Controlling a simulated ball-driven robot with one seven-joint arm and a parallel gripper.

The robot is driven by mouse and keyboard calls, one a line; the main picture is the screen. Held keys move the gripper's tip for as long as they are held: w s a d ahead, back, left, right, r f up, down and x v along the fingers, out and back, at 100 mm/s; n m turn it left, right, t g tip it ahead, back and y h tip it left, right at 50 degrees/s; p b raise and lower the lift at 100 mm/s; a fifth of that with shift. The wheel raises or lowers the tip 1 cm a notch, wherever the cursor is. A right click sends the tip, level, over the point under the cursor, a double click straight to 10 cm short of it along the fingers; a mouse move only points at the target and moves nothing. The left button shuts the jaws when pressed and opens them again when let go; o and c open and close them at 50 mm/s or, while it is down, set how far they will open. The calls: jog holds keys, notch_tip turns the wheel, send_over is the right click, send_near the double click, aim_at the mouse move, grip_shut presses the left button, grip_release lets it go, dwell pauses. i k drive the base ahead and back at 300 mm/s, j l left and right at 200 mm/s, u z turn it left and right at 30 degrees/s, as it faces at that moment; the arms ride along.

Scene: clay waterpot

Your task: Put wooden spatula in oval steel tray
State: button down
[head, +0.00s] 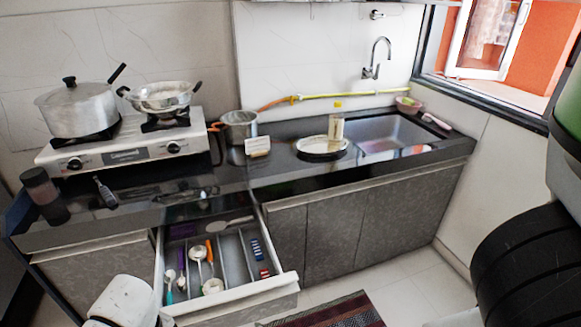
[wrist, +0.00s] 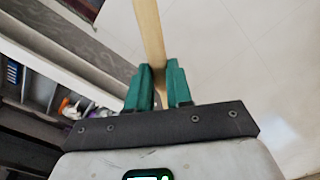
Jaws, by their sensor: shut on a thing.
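The wooden spatula (wrist: 150,35) shows in the wrist view as a pale wooden strip that runs up out of the top of the picture. My gripper (wrist: 162,82), with green fingers, is shut on it near its lower end. The rest of the spatula is out of view. In the head view the oval steel tray (head: 319,146) lies on the dark counter left of the sink, with a pale bottle (head: 337,127) at its back right edge. The gripper's fingers and the spatula cannot be made out in the head view.
An open drawer (head: 232,265) with several utensils juts out at the front. A stove (head: 120,145) with two pots stands at left. A steel pot (head: 239,128) and a small white card (head: 257,146) stand left of the tray. The sink (head: 390,135) is right of it.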

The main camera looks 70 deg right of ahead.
aim_at(315, 145)
jog(key=j+z, duration=0.1)
jog(key=z, duration=1.25)
